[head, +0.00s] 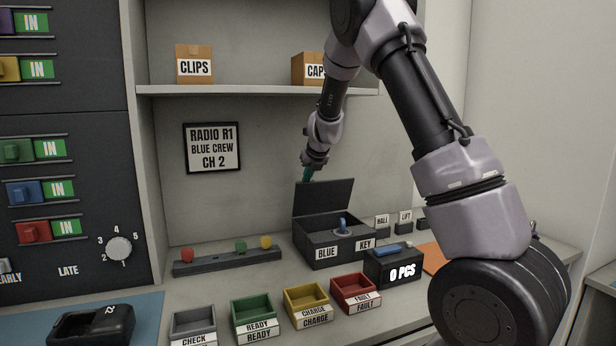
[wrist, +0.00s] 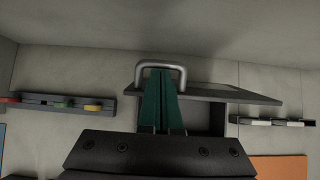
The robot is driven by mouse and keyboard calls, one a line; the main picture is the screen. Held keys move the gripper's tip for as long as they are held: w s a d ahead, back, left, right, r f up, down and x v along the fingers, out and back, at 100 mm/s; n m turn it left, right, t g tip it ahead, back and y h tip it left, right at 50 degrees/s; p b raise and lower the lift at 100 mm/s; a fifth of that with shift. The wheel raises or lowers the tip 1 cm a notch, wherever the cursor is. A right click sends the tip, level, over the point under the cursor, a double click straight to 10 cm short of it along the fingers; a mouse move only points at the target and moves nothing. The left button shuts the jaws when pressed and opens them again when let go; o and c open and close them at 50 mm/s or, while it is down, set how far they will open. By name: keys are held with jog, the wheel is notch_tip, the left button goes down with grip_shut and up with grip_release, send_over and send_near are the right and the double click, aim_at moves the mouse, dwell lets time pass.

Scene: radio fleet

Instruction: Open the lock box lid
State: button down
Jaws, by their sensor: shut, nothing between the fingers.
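The dark lock box (head: 345,262) stands on the counter with a BLUE KEY label on its front. Its lid (head: 323,198) is raised, standing roughly upright at the back; in the wrist view the lid (wrist: 235,94) shows as a dark slab. A blue piece (head: 343,225) shows inside the box. My gripper (head: 307,174) is at the lid's top edge. In the wrist view its green fingers (wrist: 161,75) are shut with nothing between them. A metal loop handle (wrist: 161,64) arches around the fingertips; whether they touch it, I cannot tell.
A black box marked 0 PCS (head: 393,268) sits at the lock box's front right. Several small bins, including the yellow CHARGE bin (head: 307,304), line the counter's front. A rack (head: 228,262) with coloured pieces is at left. A shelf (head: 260,90) runs above.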

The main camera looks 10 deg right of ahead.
jog(key=shift+w, duration=0.1)
jog(key=w, duration=0.3)
jog(key=shift+w+a+r, duration=0.25)
jog(key=shift+w+a, duration=0.15)
